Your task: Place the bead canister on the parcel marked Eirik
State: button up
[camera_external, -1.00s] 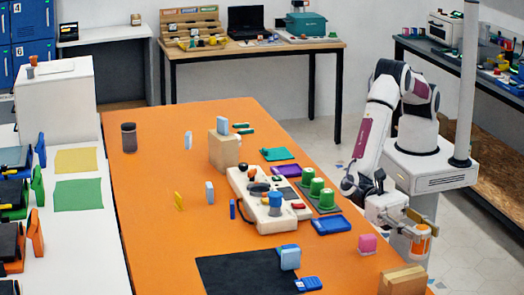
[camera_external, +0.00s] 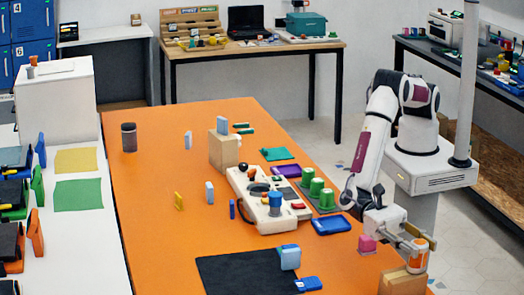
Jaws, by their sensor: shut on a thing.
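My gripper (camera_external: 412,243) is shut around an orange canister with a white top (camera_external: 419,257), held upright at the table's near right corner. I take this to be the bead canister; its contents are too small to make out. A brown cardboard parcel (camera_external: 398,284) stands just below it at the table edge. The canister's lower end overlaps the parcel's top right in the picture; I cannot tell whether they touch. Another brown parcel (camera_external: 223,152) stands farther back with a light blue item on it. No name is readable on either parcel.
A pink block (camera_external: 367,244) sits close left of my gripper. A blue tray (camera_external: 331,225), green cylinders (camera_external: 316,187) and a white control panel (camera_external: 268,210) lie farther back.

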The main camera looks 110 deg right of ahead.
jog(key=shift+f, duration=0.15)
jog(key=o, duration=1.1)
jog(key=shift+o, duration=0.2)
jog(key=w+d, duration=0.2)
jog(key=d, duration=0.9)
jog(key=shift+w+d, duration=0.15)
jog(key=shift+d, duration=0.25)
